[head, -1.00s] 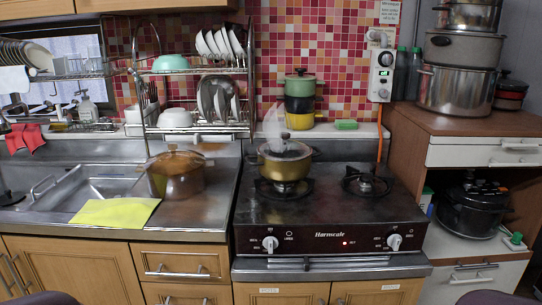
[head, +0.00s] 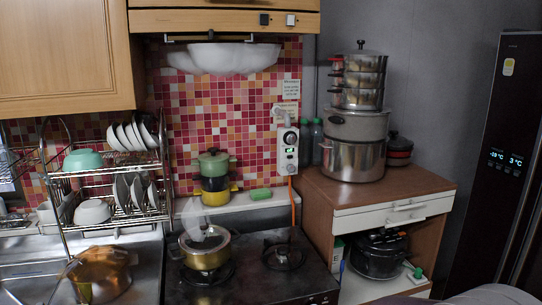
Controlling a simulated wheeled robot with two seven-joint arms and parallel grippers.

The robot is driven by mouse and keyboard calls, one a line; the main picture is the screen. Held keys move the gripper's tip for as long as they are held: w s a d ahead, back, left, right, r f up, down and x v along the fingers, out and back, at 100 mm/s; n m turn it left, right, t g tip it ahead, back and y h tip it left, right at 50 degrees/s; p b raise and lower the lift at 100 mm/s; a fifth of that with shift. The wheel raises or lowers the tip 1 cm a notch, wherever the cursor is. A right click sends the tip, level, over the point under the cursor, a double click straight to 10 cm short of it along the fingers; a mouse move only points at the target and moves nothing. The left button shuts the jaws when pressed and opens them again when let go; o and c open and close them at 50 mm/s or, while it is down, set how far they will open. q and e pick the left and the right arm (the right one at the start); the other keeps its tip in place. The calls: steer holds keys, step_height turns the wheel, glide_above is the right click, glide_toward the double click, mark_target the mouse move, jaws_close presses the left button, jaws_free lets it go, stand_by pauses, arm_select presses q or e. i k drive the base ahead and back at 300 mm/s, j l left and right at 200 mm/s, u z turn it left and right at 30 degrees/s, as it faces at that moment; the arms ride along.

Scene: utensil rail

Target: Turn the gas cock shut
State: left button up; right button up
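The gas cock (head: 281,113) is on the tiled wall to the right of the stacked pots, at the top of a white wall unit (head: 289,150). It is small in the head view, and I cannot tell which way its handle points. The white unit has a dark round dial and a small green display. An orange hose (head: 292,205) runs from the unit down toward the stove (head: 263,285). A steaming golden pot (head: 205,250) stands on the left burner. Neither of my grippers is in view.
A range hood (head: 225,22) hangs above the wall. A dish rack (head: 110,180) stands at the left. A wooden cabinet (head: 385,186) with tall stacked steel pots (head: 354,162) stands right of the stove. A dark fridge (head: 495,150) is at far right.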

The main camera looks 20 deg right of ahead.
mark_target(291, 138)
steer(key=i+l, duration=0.2)
steer(key=i+l+u, duration=0.1)
steer(key=l, duration=0.3)
steer(key=i+l, duration=0.3)
steer(key=l+u, duration=0.05)
